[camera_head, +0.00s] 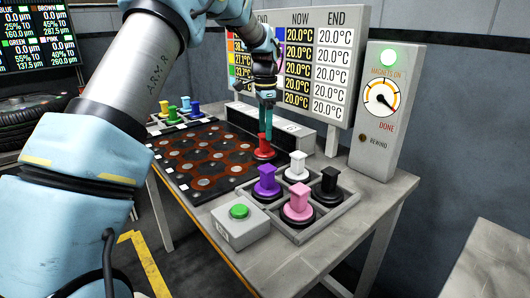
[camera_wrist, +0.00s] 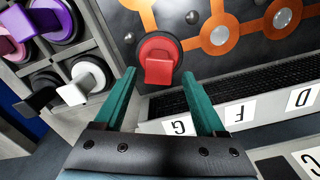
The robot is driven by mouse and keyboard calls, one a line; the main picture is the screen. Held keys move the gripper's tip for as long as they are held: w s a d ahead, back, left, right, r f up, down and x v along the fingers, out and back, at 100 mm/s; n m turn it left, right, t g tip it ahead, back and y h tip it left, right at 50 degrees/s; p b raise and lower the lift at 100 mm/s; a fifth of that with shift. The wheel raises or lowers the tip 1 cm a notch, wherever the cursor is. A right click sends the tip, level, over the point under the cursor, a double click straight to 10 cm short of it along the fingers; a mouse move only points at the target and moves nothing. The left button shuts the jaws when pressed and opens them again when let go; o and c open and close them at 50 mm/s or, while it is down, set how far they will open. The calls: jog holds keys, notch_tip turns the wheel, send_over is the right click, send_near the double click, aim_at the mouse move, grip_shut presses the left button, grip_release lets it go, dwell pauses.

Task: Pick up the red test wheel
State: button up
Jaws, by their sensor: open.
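The red test wheel (camera_head: 264,150) has a red top with an upright grip and a dark round base. My gripper (camera_head: 267,133) points down just above the wheel. In the wrist view the red wheel (camera_wrist: 158,52) shows just beyond the open teal fingers of my gripper (camera_wrist: 159,76). The near end of its grip lies about between the fingertips. The fingers do not visibly hold it.
A divided tray (camera_head: 330,212) beside the board holds purple (camera_head: 267,181), white (camera_head: 297,166), pink (camera_head: 299,201) and black (camera_head: 329,181) wheels. A green-button box (camera_head: 239,226) stands in front. Several coloured wheels stand at the far left. A low grey unit (camera_head: 290,128) and temperature panel (camera_head: 320,60) stand behind.

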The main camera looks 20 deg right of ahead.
aim_at(265, 142)
jog(key=shift+s+a+f+p, duration=0.1)
jog(key=shift+f+p, duration=0.4)
jog(key=shift+f, duration=0.8)
jog(key=shift+a+f+p, duration=0.1)
jog(key=shift+f+p, duration=0.35)
jog(key=shift+f, duration=0.85)
grip_shut()
